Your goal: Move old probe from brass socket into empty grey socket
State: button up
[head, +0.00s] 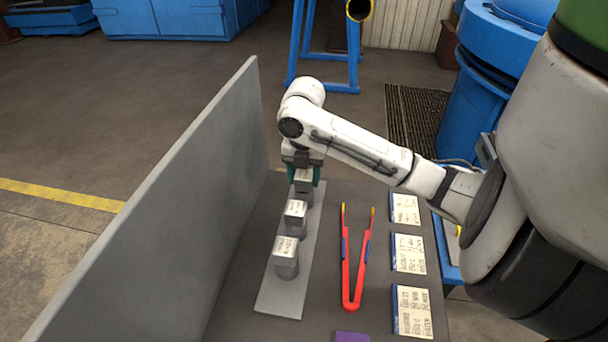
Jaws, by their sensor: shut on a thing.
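My gripper (304,174) is at the far end of a grey strip (280,302) on the table, its teal fingers pointing down. It is shut on a grey block-topped probe (303,184) with a small pale label. Whether this probe is seated in a socket or lifted cannot be told. A second grey probe with a white label (295,213) stands in the middle of the strip. A third grey probe (286,257) stands nearest to me. No brass colour shows, and I cannot make out an empty grey socket; the gripper may hide part of the far end.
A tall grey panel (165,205) runs along the left of the table (235,265). Red tongs (349,265) lie right of the strip. Three written cards (409,253) line the right edge. A purple item (351,337) shows at the bottom.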

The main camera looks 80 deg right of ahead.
jog(key=shift+f+b, duration=0.3)
jog(key=shift+f, duration=0.1)
jog(key=o, duration=0.9)
jog(key=shift+c, duration=0.2)
jog(key=shift+r, duration=0.1)
jog(key=shift+r+p, duration=4.2)
jog(key=shift+r, duration=1.2)
